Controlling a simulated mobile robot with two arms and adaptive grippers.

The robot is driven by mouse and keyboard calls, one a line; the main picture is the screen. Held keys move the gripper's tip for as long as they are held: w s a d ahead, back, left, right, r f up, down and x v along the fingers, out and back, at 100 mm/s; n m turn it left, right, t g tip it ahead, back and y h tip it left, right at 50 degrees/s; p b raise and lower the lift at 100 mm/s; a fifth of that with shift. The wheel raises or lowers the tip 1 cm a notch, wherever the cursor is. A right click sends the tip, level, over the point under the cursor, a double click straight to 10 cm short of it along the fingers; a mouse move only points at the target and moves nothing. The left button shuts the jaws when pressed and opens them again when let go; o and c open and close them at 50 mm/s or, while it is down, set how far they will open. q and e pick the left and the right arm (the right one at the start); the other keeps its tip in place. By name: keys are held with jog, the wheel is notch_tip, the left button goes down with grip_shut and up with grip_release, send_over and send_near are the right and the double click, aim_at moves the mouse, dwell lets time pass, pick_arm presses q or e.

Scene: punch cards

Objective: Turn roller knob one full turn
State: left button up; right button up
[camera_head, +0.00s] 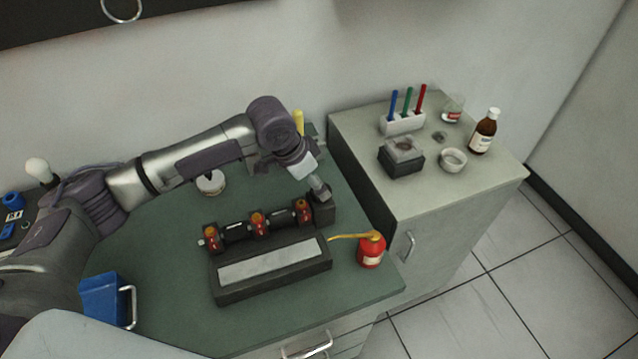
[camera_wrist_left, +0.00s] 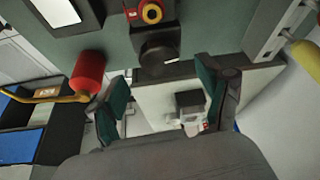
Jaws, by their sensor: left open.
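The roller device (camera_head: 270,275) sits on the green bench top, with a black roller carrying orange-red collars along its back. At its right end is a dark round knob, which shows in the left wrist view (camera_wrist_left: 158,54) with a pale line on its face. In the head view the knob is largely hidden by my gripper and a dark block. My left gripper (camera_head: 319,188) is at the device's right end. In the left wrist view its green-padded fingers (camera_wrist_left: 164,88) are spread, with the knob ahead of the gap; contact cannot be told. My right gripper is not in view.
A red oil can (camera_head: 371,254) with a yellow spout stands right of the device, near the bench edge. A blue bin (camera_head: 103,299) is at lower left. A pale cabinet (camera_head: 350,135) at right holds pens, a dark box, a bowl and bottles. A round tin (camera_head: 211,184) stands behind the device.

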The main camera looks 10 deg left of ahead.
pick_arm(q)
jog(key=shift+x, duration=1.9)
jog(key=c, duration=1.2)
jog(key=shift+o, duration=0.2)
jog(key=shift+r+m+p, duration=0.15)
jog(key=shift+m+p, duration=0.15)
jog(key=shift+p, duration=0.15)
jog(key=shift+m+h, duration=0.3)
jog(key=shift+m, duration=0.2)
jog(key=o, duration=1.2)
jog(key=shift+c, duration=0.2)
